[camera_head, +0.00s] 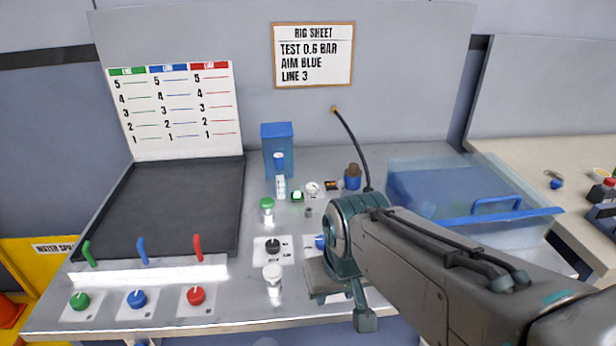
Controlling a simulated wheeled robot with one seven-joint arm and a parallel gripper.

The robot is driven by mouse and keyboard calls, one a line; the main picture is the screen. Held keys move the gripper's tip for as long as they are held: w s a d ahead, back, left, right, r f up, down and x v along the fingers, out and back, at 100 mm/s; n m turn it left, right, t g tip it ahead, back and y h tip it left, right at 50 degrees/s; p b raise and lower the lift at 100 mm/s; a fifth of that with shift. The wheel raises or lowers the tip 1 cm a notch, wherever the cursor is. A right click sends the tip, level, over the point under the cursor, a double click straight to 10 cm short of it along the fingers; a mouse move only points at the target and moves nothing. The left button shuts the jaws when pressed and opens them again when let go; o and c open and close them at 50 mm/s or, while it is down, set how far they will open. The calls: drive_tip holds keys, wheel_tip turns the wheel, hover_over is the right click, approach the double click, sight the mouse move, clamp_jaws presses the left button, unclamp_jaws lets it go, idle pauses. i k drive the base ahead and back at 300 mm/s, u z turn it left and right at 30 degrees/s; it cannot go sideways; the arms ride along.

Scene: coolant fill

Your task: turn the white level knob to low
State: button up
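A white round-topped piece (273,273) stands near the bench's front edge, just below a black knob (272,246) on a white plate with small marks. It may be the white level knob, but its setting is too small to read. My gripper (343,309) hangs over the front of the bench to the right of both, apart from them. Its two teal fingers are spread, with nothing seen between them. My gripper and arm partly hide a blue knob (320,242) and white plates behind them.
Green (79,300), blue (137,298) and red (195,295) knobs sit at the front left, below matching levers. A green-capped bottle (267,204) and a blue box (278,148) stand behind. A rig sheet (313,55) hangs above.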

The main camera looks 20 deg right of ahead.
sight(312, 187)
drive_tip(key=i, duration=0.5)
drive_tip(key=z, duration=0.15)
drive_tip(key=k, duration=0.15)
drive_tip(key=u, duration=0.9)
